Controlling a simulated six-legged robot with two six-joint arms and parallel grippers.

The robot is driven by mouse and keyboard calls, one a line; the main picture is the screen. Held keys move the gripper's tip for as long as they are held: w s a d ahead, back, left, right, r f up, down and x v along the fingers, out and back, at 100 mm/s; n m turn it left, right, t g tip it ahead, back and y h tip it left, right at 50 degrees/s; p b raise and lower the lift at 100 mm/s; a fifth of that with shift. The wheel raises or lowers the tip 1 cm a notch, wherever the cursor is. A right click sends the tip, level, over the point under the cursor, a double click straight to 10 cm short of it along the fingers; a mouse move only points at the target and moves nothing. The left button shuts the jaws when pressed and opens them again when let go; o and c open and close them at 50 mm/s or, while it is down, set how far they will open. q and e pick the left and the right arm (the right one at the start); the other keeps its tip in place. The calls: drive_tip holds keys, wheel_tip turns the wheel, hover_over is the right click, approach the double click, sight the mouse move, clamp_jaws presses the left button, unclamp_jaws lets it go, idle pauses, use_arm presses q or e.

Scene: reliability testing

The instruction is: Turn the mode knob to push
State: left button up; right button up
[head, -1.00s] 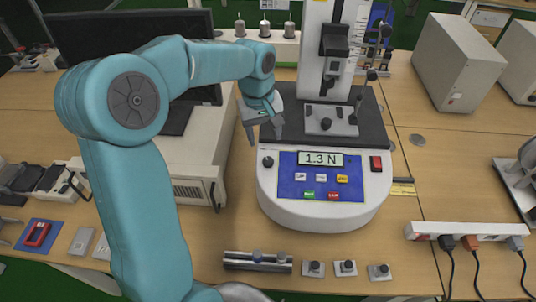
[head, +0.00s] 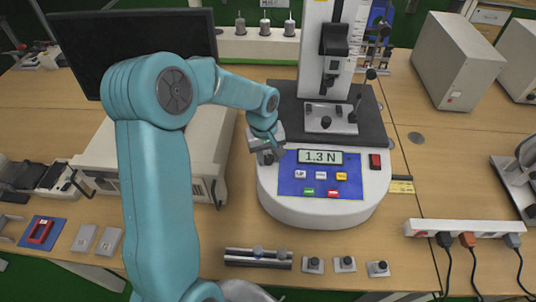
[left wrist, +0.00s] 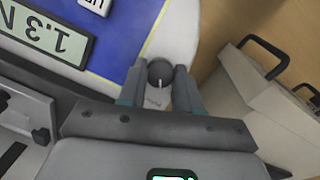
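The mode knob (left wrist: 160,72) is a small dark round knob with a light pointer line. It sits on the white front of the force tester (head: 305,214), left of the blue panel with the 1.3 N display (head: 321,157). My left gripper (left wrist: 160,90) is open, with one finger on each side of the knob in the left wrist view. I cannot tell whether the fingers touch it. Small lettering beside the knob is too blurred to read. My right gripper is not in view.
A red switch (head: 375,161) is at the panel's right. A beige cabinet with handles (head: 185,186) stands close on the left. Metal clamps (head: 345,264) lie in front of the tester, and a power strip (head: 465,229) is at the right.

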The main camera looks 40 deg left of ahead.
use_arm(q)
drive_tip(key=shift+c, duration=0.6)
drive_tip(key=shift+m, duration=0.3)
drive_tip(key=m+y+b, duration=0.1)
drive_tip(key=m, duration=0.3)
drive_tip(key=shift+w+g+b, duration=0.15)
drive_tip(key=shift+g+b, duration=0.2)
drive_tip(key=shift+g, duration=0.05)
drive_tip(key=m+y+b, duration=0.1)
drive_tip(key=m, duration=0.2)
drive_tip(key=shift+d+m, duration=0.1)
drive_tip(key=shift+m, duration=0.3)
drive_tip(key=shift+m+g+y+b, duration=0.3)
drive_tip(key=shift+m+y+b, duration=0.1)
drive_tip(key=shift+m, duration=1.1)
drive_tip(key=shift+r, duration=0.1)
drive_tip(key=o, duration=1)
drive_tip(key=shift+d, duration=0.1)
drive_tip(key=shift+o, duration=0.2)
